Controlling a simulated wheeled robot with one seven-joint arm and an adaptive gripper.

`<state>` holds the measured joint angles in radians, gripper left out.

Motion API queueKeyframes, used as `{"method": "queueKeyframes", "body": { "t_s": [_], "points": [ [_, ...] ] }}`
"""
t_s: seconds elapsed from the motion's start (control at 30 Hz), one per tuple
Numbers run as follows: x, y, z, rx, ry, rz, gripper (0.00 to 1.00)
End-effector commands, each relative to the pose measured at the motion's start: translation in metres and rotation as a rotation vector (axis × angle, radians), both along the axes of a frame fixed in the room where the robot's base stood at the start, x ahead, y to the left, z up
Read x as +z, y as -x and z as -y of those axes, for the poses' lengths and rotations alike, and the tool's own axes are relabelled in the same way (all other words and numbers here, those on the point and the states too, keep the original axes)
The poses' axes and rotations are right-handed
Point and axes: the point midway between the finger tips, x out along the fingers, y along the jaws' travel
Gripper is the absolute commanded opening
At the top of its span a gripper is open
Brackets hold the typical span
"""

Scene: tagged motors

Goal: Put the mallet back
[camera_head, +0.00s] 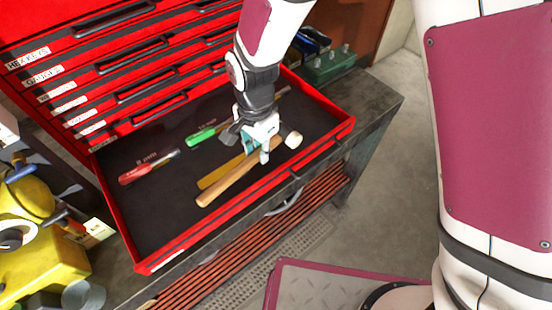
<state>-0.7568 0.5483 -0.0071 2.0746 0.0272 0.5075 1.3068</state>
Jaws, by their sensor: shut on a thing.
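The mallet, with its tan wooden handle (236,179), is in or just above the open red drawer (122,225). A pale rounded end of its head (293,140) shows right of my gripper (263,147). My gripper is shut on the mallet near the head and hides much of it. A mustard-yellow strip (220,173) lies along the drawer's dark liner, beside and nearly parallel to the handle. I cannot tell whether the mallet touches the liner.
A red-handled screwdriver (148,168) and a green-handled tool (203,135) lie left of the mallet. Closed red drawers (120,65) rise behind. A green block (328,66) stands on the bench beyond. Yellow equipment (30,235) is at far left. The drawer's front left is clear.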

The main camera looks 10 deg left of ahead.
Motion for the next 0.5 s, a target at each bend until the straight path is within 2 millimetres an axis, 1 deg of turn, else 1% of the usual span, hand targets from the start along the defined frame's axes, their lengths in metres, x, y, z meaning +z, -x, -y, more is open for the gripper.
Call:
{"method": "queueKeyframes", "body": {
  "t_s": [0.5],
  "points": [
    [-0.004, -0.012, -0.013, -0.048, -0.001, 0.001, 0.00]
  ]
}}
